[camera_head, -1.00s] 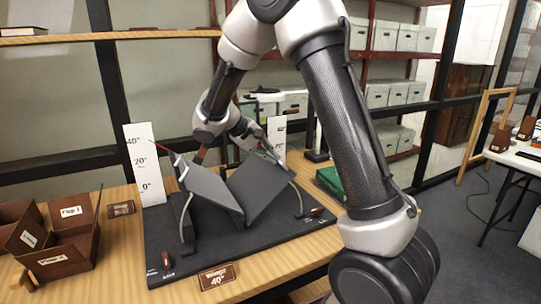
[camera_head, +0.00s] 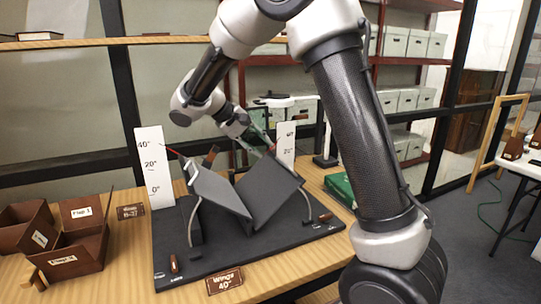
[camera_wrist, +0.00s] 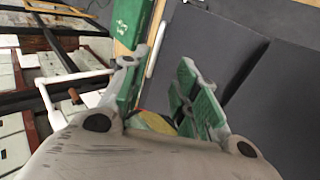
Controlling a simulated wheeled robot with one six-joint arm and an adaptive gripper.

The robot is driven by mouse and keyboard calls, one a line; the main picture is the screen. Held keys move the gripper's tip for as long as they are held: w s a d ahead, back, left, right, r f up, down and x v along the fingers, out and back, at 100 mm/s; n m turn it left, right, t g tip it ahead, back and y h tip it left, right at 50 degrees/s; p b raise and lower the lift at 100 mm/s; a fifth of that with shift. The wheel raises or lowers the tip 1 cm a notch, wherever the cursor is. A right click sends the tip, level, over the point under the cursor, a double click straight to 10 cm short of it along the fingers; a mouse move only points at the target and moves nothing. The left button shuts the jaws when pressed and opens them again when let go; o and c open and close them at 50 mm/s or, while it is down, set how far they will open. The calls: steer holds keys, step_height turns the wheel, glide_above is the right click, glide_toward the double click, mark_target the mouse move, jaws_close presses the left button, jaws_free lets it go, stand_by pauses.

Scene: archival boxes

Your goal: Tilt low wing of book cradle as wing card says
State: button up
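The book cradle stands on a dark base board (camera_head: 250,262). Its left grey wing (camera_head: 217,188) and right grey wing (camera_head: 268,192) slope up from a shared valley. A red pointer by the left wing lies between the 20° and 40° marks of the left scale card (camera_head: 150,165). The right scale card (camera_head: 286,145) is partly hidden. The brown wing card (camera_head: 225,281) reads "Wings 40°". My gripper (camera_head: 258,138) is above and behind the right wing's top edge. In the wrist view its green-padded fingers (camera_wrist: 158,68) are apart, with nothing visible between them; dark wing panels lie to the right.
Brown boxes with flap labels (camera_head: 75,250) stand at the left of the wooden table. Small brown knobs (camera_head: 173,264) sit on the base board. A green box (camera_head: 341,188) lies at right behind the board. Shelves with grey boxes (camera_head: 410,43) stand behind.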

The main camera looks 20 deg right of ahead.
steer(key=shift+v, duration=1.45)
steer(key=s+f+n+y, duration=0.2)
steer(key=s+f+n, duration=0.1)
steer(key=s+f, duration=0.15)
steer(key=s+d+r+m+t+y, duration=0.1)
steer(key=s+d+r+y, duration=0.1)
steer(key=s, duration=0.6)
steer(key=s+d+r+m+t+y, duration=0.1)
steer(key=s+d+y, duration=0.1)
steer(key=s+d, duration=0.3)
steer(key=s+d+r+m+t+y, duration=0.1)
steer(key=s+d, duration=0.3)
steer(key=s, duration=0.8)
steer(key=shift+r+t+y, duration=0.5)
steer(key=shift+r+y, duration=0.3)
steer(key=shift+r, duration=0.05)
steer(key=shift+o, duration=0.4)
